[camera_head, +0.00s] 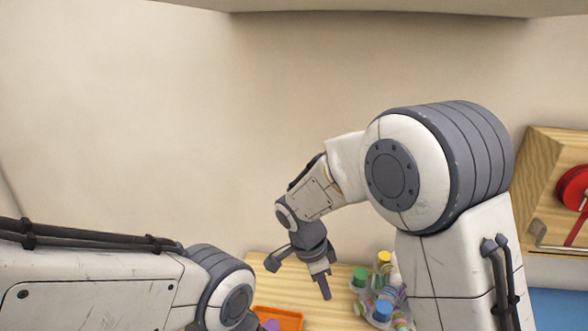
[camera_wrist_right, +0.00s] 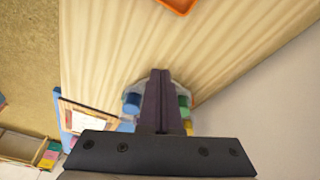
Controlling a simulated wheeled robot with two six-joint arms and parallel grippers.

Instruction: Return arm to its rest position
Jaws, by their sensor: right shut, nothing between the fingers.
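My right arm is raised and bent, and its gripper (camera_head: 325,287) points down over the wooden tabletop (camera_head: 340,311). In the right wrist view its two dark fingers (camera_wrist_right: 160,82) lie together with nothing between them. In the head view the fingers are just left of a cluster of colored stamps (camera_head: 383,289) and apart from the orange tray. My left arm (camera_head: 120,287) comes in from the left. Its gripper is outside the picture.
An orange tray (camera_head: 291,317) sits on the table with a purple item (camera_head: 271,325) in it. It also shows in the right wrist view (camera_wrist_right: 178,5). A wooden box with a red round part (camera_head: 574,187) stands at the right. The wall behind is bare.

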